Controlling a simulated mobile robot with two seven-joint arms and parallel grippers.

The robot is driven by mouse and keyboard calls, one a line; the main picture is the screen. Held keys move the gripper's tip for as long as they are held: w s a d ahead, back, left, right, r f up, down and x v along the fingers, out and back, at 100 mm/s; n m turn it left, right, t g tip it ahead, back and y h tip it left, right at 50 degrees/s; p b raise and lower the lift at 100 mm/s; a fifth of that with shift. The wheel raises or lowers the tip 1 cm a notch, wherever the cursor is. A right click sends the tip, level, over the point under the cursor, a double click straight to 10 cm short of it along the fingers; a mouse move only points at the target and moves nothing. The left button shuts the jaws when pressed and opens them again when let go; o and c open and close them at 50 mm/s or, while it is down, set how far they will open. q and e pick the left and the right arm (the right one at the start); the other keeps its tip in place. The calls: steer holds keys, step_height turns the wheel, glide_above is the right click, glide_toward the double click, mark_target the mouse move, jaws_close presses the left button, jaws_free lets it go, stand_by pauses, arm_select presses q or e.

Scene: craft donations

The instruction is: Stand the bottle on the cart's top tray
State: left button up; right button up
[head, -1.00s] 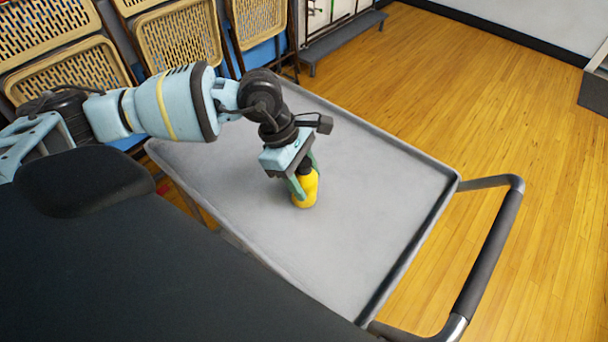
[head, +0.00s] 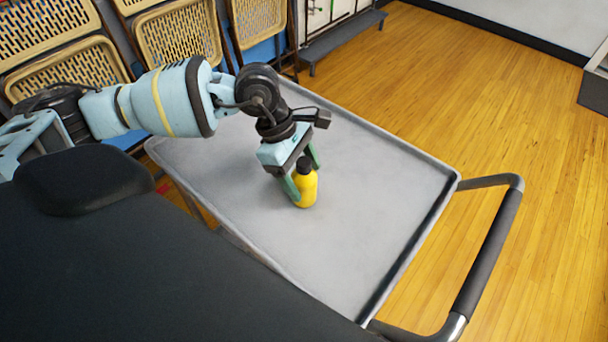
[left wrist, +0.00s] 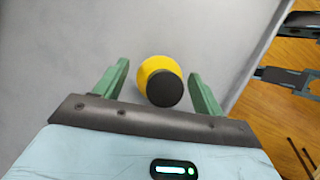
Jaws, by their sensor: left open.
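The yellow bottle (head: 306,189) with a dark cap stands upright on the grey top tray (head: 370,200) of the cart. In the left wrist view the bottle (left wrist: 157,68) shows from above, with its cap towards the camera. My left gripper (head: 303,178) is open, with its green fingers at either side of the bottle. In the left wrist view there is a gap between the bottle and each finger of the gripper (left wrist: 160,85). My right gripper is not in view.
The tray has a raised rim and is otherwise bare. The cart's handle (head: 490,250) sticks out at the right. Folded tan chairs (head: 180,38) stand behind the cart at the upper left. Open wooden floor (head: 480,100) lies to the right.

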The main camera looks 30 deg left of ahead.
arm_select(q)
steer(key=v, duration=1.1)
